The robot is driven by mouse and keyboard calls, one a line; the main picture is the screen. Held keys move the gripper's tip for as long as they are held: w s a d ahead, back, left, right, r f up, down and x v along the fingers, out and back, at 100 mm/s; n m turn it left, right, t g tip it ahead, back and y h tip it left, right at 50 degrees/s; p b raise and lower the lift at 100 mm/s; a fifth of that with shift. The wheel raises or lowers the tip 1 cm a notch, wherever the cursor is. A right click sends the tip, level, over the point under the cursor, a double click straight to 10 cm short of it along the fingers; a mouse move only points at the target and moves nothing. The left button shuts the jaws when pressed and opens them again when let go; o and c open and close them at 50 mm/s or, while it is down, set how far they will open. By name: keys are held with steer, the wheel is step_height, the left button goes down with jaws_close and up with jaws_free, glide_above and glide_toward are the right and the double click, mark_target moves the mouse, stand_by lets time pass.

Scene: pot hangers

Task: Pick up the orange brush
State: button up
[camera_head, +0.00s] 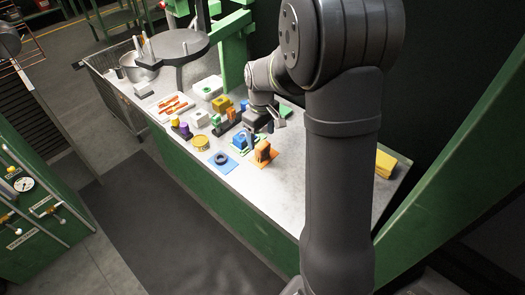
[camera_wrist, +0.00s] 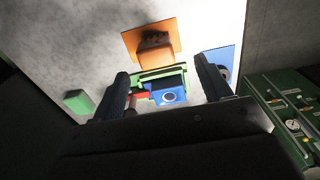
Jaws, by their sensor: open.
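An orange object (camera_head: 263,152) stands on an orange mat in the head view. In the wrist view an orange object with a dark brown upper side (camera_wrist: 155,45) lies on the orange mat (camera_wrist: 130,40), beyond my fingertips. I cannot tell for sure whether it is the brush. Several orange-red tools (camera_head: 172,103) lie on a white tray farther left. My gripper (camera_head: 268,121) is above the bench. In the wrist view its two fingers (camera_wrist: 166,78) are apart with nothing clamped. A blue block (camera_wrist: 169,97) on a green mat shows between and below them.
The grey bench top (camera_head: 285,185) is clear at the front right. A blue mat with a dark ring (camera_head: 221,159), a yellow round tin (camera_head: 201,142) and several small coloured blocks crowd the area left of my gripper. A yellow block (camera_head: 385,163) sits at the right end.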

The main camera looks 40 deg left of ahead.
mark_target(263, 145)
steer(key=shift+w+f, duration=0.15)
steer(key=shift+f, duration=1.35)
steer(key=shift+w+f, duration=0.15)
steer(key=shift+f, duration=1.3)
steer(key=c, duration=1.1)
steer(key=shift+r, duration=0.15)
step_height(263, 145, up, 4)
steer(key=shift+f, duration=0.1)
steer(key=w+d+r, duration=0.4)
steer(key=d+r, duration=0.3)
steer(key=d, duration=0.3)
steer(key=shift+w+d, duration=0.25)
steer(key=shift+d, duration=0.15)
